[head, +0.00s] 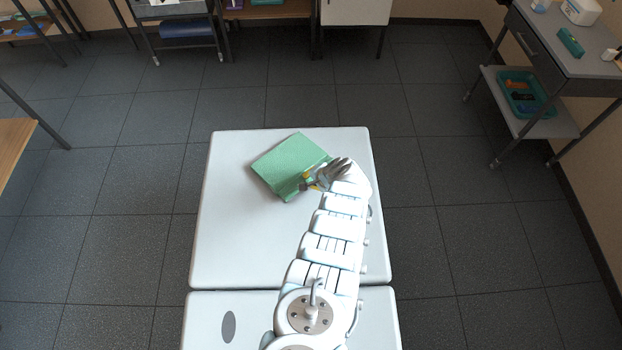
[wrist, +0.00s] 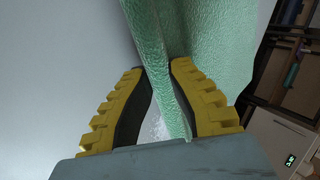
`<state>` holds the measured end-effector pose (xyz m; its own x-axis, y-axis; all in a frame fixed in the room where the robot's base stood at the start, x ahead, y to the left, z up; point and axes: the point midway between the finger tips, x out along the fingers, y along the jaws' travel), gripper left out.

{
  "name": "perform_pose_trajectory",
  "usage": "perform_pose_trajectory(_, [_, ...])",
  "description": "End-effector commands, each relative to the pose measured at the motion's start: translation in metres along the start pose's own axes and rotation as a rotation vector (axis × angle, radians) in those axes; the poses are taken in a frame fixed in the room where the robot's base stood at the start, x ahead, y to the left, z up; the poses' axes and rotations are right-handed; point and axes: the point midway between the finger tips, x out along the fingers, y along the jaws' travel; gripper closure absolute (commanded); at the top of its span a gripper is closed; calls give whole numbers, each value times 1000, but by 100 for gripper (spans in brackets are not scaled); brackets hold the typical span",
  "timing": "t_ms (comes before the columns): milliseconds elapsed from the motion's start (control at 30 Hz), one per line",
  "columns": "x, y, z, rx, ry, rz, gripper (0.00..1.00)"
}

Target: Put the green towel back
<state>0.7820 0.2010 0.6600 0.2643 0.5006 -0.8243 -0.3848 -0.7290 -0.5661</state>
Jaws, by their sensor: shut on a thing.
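The green towel (head: 288,163) is folded into a flat square and lies at an angle over the far end of the white platform (head: 235,230) in the head view. My gripper (head: 311,180) is at its right edge. In the wrist view, my gripper (wrist: 160,75) has its two yellow and black fingers closed on a fold of the towel (wrist: 205,40), which runs down between them. I cannot tell whether the towel still touches the platform. Part of the towel's right edge is hidden by my gripper in the head view.
A grey side table (head: 572,55) with a drawer stands at the right, with a teal bin (head: 522,95) on its lower shelf. Shelves and a white cabinet (head: 355,10) line the back. A wooden table (head: 12,140) is at the left edge. Tiled floor around the platform is clear.

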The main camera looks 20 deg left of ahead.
Motion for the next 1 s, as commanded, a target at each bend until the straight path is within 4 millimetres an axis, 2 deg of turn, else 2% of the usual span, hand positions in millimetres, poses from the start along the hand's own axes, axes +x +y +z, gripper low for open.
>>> perform_pose_trajectory(733, [11,7,0,0,0,0,100])
perform_pose_trajectory(767, [10,7,0,0,0,0,78])
perform_pose_trajectory(833, [10,7,0,0,0,0,59])
perform_pose_trajectory(1000, [10,8,0,0,0,1,59])
